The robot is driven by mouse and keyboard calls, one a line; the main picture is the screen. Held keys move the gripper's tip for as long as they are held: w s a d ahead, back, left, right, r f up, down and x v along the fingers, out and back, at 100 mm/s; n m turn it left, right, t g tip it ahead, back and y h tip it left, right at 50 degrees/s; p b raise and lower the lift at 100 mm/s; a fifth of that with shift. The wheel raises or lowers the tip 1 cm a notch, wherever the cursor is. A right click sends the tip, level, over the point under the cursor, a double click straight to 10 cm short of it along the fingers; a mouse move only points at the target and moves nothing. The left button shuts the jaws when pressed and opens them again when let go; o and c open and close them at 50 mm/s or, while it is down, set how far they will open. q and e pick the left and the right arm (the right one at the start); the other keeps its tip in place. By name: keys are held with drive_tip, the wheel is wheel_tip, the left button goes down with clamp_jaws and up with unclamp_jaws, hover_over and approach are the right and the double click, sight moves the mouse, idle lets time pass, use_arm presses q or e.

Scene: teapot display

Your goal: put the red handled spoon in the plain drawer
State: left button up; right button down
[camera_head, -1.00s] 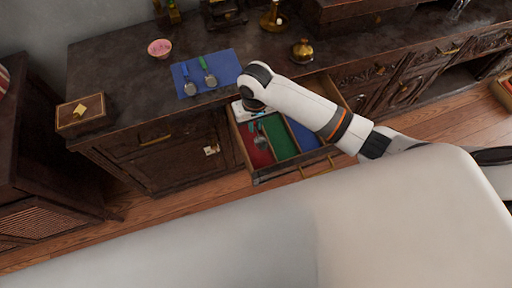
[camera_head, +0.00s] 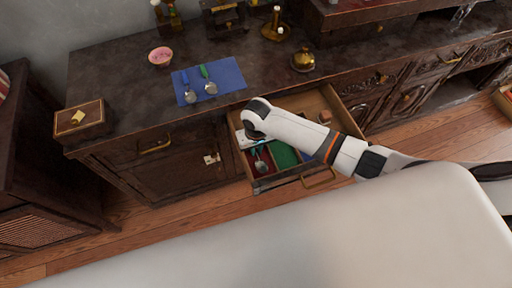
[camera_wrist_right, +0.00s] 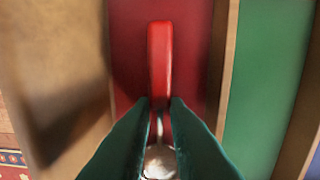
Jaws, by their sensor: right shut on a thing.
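The red handled spoon shows in the right wrist view, its red handle (camera_wrist_right: 160,58) pointing up the picture and its metal bowl (camera_wrist_right: 158,162) between my fingers. My right gripper (camera_wrist_right: 160,102) is shut on its neck. The spoon is over or in the red-floored compartment (camera_wrist_right: 190,40) of the open drawer; I cannot tell whether it touches the floor. In the head view my right gripper (camera_head: 260,160) reaches down into the left part of this drawer (camera_head: 262,187), and the spoon's handle is not clear there. My left gripper is not in view.
Green (camera_wrist_right: 262,80) and blue compartments lie right of the red one, behind wooden dividers. On the cabinet top, a blue mat (camera_head: 227,77) bears a blue-handled and a green-handled spoon. A pink bowl (camera_head: 160,56) and brass bell (camera_head: 302,61) stand nearby. Carved drawers are at right.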

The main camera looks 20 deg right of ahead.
sight(257, 152)
drive_tip(key=shift+f, duration=0.15)
drive_tip(key=c, duration=1.4)
unclamp_jaws()
wheel_tip(257, 152, up, 12)
drive_tip(key=p, duration=0.2)
drive_tip(key=shift+r, duration=0.2)
drive_tip(key=shift+s, duration=0.1)
